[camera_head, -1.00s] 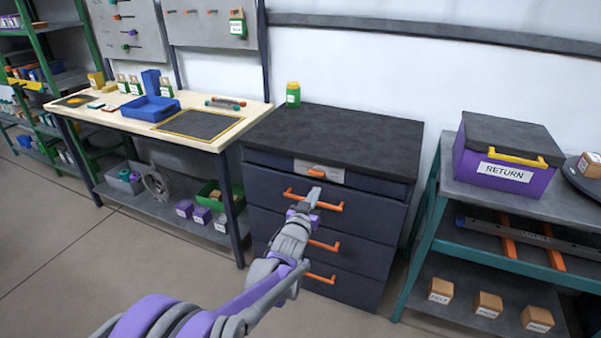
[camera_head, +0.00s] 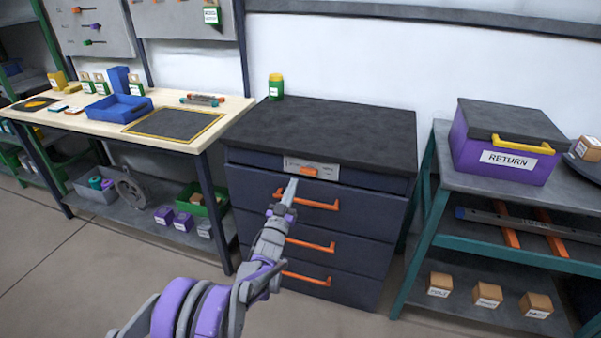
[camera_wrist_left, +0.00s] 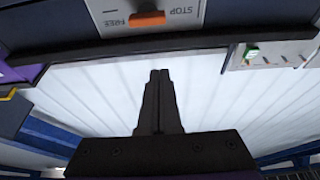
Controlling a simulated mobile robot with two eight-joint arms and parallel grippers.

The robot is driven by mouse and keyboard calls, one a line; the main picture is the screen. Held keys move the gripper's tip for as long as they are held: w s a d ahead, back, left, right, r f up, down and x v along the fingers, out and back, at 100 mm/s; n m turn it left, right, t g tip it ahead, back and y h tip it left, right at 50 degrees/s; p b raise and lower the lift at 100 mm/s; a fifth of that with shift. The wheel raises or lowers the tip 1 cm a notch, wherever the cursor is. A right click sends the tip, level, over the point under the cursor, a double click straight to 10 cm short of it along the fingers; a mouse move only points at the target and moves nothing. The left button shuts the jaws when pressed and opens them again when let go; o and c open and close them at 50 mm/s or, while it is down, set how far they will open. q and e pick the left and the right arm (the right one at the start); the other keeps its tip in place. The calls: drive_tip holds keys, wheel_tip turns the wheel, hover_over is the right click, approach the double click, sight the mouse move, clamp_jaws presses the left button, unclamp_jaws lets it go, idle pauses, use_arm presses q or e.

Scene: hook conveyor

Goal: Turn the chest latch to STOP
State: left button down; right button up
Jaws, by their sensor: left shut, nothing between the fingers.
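The dark chest of drawers (camera_head: 312,140) stands in the middle of the head view. Its latch (camera_head: 308,171) is a small orange bar on a pale plate (camera_head: 330,173) under the top. In the left wrist view the latch (camera_wrist_left: 147,18) lies at the top edge, with FREE and STOP printed on the plate (camera_wrist_left: 110,15). The bar sits beside the word FREE. My left gripper (camera_head: 291,184) is shut and empty, just left of and below the latch in the head view. Its closed fingers (camera_wrist_left: 160,85) show apart from the latch. My right gripper is out of view.
Orange drawer handles (camera_head: 306,205) stick out just below the gripper. A workbench (camera_head: 200,135) is at left; a teal rack with a purple RETURN box (camera_head: 500,160) is at right.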

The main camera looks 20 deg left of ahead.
sight(309, 170)
use_arm(q)
drive_tip(key=shift+w, duration=0.1)
drive_tip(key=x, duration=0.9)
drive_tip(key=shift+w+r, duration=0.15)
drive_tip(key=shift+w, duration=0.25)
wheel_tip(309, 170, down, 3)
drive_tip(key=shift+r+b, duration=0.25)
drive_tip(key=shift+b, duration=0.2)
drive_tip(key=shift+f, duration=0.7)
